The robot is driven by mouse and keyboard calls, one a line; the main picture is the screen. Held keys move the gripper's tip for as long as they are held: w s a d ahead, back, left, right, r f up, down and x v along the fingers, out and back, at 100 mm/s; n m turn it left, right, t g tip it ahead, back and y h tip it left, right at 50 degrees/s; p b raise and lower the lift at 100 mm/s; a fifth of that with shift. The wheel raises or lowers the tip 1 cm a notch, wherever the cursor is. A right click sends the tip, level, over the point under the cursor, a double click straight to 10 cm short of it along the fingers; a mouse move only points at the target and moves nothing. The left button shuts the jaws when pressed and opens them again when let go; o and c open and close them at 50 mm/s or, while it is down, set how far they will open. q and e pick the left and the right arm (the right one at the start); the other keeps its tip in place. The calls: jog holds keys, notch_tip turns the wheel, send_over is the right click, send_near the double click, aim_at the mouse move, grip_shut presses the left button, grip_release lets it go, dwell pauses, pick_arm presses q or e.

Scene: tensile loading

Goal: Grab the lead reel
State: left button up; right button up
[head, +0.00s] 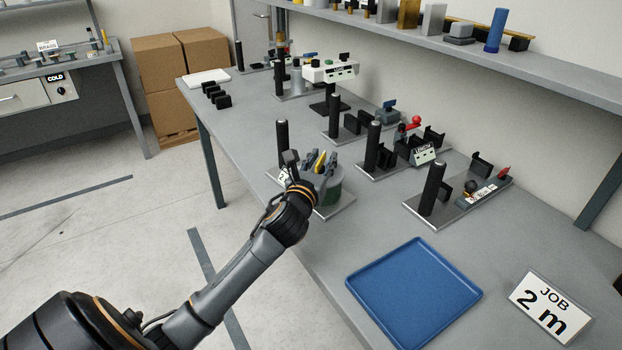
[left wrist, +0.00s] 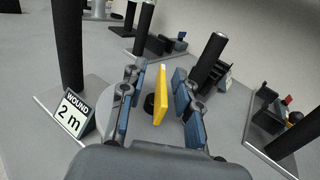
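In the left wrist view the blue-padded fingers (left wrist: 158,100) stand on either side of the yellow bar, with gaps visible on both sides. The arm partly hides the reel in the head view. My right gripper is not in view.
A "WOUND 2 m" sign (left wrist: 72,114) and a black post (head: 283,143) stand beside the reel. More posts on plates stand behind and to the right, including one black post (head: 432,189). A blue tray (head: 414,292) and a "JOB 2 m" sign (head: 550,307) are at front right.

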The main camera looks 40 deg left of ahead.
pick_arm(q)
grip_shut()
jog(key=shift+r, duration=0.1)
jog(key=shift+r, duration=0.1)
